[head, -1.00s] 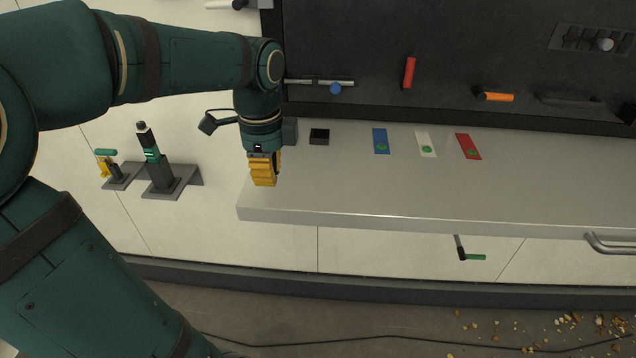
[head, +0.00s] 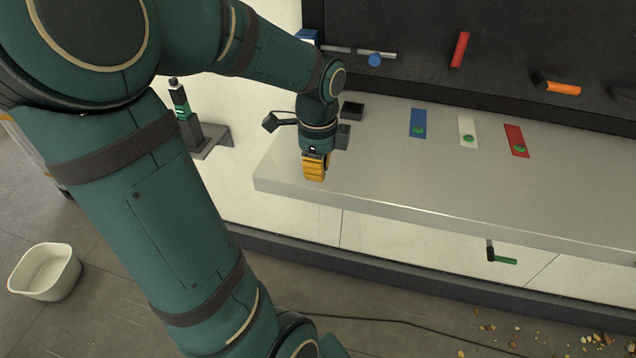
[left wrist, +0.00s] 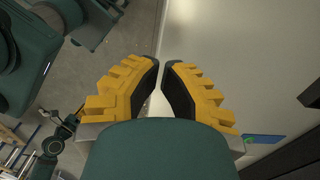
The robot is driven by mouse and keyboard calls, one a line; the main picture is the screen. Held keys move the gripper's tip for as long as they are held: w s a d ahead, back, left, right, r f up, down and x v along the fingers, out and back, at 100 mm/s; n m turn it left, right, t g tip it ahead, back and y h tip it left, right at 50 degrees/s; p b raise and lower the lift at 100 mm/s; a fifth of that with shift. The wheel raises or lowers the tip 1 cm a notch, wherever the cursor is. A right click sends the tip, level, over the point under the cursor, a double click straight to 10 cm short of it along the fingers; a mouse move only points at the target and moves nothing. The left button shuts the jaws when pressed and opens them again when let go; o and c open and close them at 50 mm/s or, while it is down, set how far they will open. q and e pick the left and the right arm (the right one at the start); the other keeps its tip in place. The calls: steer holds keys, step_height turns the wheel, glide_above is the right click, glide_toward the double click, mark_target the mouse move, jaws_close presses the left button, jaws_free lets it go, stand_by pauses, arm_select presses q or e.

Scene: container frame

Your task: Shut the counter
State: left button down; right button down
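The counter (head: 400,190) is a grey flat slab standing out level from the dark wall in the head view. Its pale surface fills much of the right side of the left wrist view (left wrist: 240,50). My left gripper (head: 315,172) points down over the counter's left end, close to its left edge. In the left wrist view its yellow fingers (left wrist: 163,66) lean together, tips almost touching, with nothing seen between them. The head view does not clearly show whether it touches the counter. My right gripper is not in view.
Blue (head: 418,122), white (head: 467,130) and red (head: 516,140) panels with green buttons lie on the counter. A green-tipped handle (head: 503,260) sits below it. Red (head: 460,50) and orange (head: 562,88) handles stick out above. A white bin (head: 46,272) stands on the floor.

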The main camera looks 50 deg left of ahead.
mark_target(317, 189)
arm_select(q)
steer(key=shift+f, duration=2.25)
